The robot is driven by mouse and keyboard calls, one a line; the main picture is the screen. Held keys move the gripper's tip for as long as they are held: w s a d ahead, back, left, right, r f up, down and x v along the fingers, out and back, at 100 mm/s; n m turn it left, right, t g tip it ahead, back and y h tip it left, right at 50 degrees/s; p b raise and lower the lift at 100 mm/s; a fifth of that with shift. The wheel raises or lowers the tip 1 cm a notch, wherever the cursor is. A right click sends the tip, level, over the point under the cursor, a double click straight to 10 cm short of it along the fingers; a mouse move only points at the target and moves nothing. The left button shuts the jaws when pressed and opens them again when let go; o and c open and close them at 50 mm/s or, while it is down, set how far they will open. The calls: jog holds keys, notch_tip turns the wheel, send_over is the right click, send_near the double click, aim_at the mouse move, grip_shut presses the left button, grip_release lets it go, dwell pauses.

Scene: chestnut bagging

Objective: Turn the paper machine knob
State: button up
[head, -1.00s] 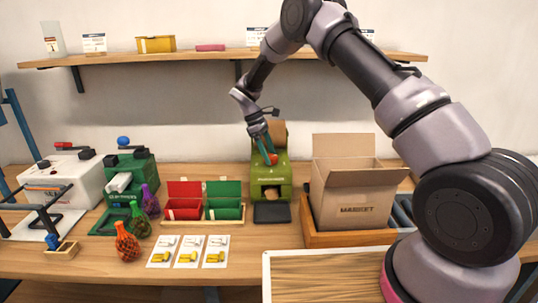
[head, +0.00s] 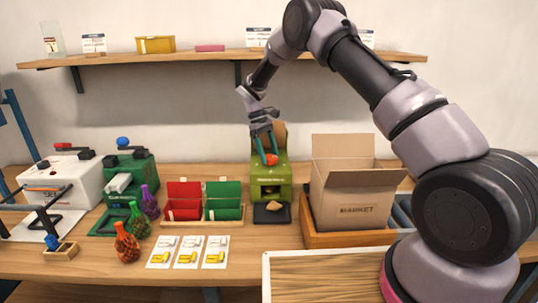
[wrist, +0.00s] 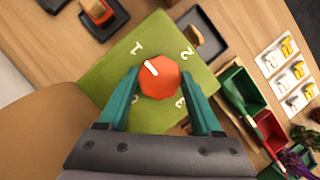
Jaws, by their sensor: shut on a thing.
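The green paper machine (head: 270,176) stands on the table left of the cardboard box. Its red-orange knob (wrist: 160,80) is on the sloped top among printed numbers, and its white mark points toward the 1. My gripper (head: 265,153) reaches down from above, with its teal fingers on either side of the knob and shut on it; the wrist view shows the fingers (wrist: 160,85) too. A tan paper piece (head: 274,206) lies on the dark tray (head: 262,217) at the machine's front opening. A brown roll (wrist: 35,135) sits behind the knob.
An open cardboard box (head: 355,195) stands to the right. Red and green bins (head: 224,213) stand to the left, with picture cards (head: 188,252) in front and net bags (head: 127,245) beyond. A shelf (head: 215,57) runs along the wall above.

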jog(key=o, duration=1.4)
jog(key=shift+c, duration=0.2)
